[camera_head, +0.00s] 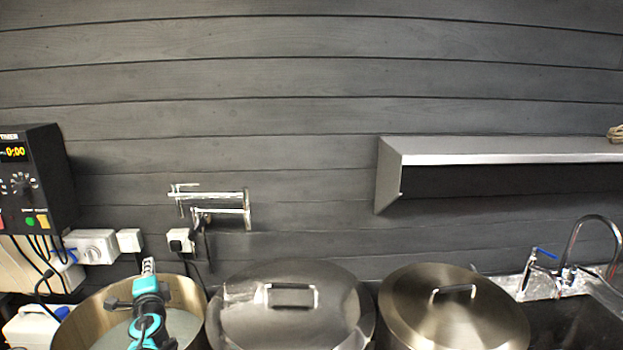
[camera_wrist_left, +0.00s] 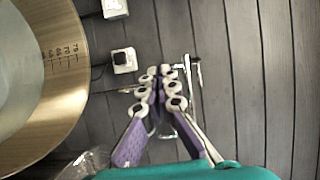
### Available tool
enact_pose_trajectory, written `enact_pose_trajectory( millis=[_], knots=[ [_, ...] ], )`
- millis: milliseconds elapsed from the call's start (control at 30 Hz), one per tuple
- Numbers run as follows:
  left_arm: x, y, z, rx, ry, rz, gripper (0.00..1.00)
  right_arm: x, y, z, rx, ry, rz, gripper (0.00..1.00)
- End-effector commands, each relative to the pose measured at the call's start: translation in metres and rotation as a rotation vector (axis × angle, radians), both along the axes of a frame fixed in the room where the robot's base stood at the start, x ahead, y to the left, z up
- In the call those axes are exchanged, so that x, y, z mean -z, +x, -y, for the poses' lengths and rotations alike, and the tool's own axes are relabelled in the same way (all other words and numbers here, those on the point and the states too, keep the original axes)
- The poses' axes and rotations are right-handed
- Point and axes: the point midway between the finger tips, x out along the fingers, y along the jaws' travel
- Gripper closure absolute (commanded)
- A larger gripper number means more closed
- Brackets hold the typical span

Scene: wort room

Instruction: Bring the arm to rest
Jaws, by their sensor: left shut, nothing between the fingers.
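My left gripper (camera_head: 149,267) shows at the lower left of the head view, over the open steel pot (camera_head: 84,318). Its arm is teal and black and points up towards the wall. In the left wrist view the gripper (camera_wrist_left: 160,72) has its purple and white fingers meeting at the tips, shut with nothing between them. The pot's marked inner wall (camera_wrist_left: 62,95) is at the left of that view, apart from the fingers. My right gripper is not in either view.
Two lidded pots (camera_head: 290,325) (camera_head: 455,312) stand to the right of the open pot. A tap (camera_head: 568,262) and dark sink are far right. A metal shelf (camera_head: 480,158) juts from the wall. A control box (camera_head: 35,185), sockets and a wall bracket (camera_head: 215,205) are at left.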

Motion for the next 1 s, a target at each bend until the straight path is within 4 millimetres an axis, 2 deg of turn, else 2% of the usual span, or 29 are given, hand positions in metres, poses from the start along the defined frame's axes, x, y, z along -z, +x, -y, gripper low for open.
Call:
enact_pose_trajectory(
  millis=[367, 567, 667, 767, 900, 1000],
  knots=[
    [0.006, -0.038, 0.019, -0.063, -0.212, 0.046, 1.0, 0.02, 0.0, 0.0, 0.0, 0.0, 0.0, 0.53],
    [0.026, -0.079, 0.038, -0.123, -0.418, 0.058, 1.0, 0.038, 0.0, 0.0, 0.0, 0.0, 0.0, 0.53],
    [0.049, -0.108, 0.056, -0.161, -0.565, 0.049, 1.0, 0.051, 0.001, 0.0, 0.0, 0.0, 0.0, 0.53],
    [0.088, -0.15, 0.084, -0.209, -0.759, 0.014, 1.0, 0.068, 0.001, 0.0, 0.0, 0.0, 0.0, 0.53],
    [0.158, -0.216, 0.138, -0.277, -1.058, -0.093, 1.0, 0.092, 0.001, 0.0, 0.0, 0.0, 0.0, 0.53],
    [0.202, -0.259, 0.178, -0.309, -1.232, -0.188, 1.0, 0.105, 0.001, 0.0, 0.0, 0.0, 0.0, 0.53]
  ],
)
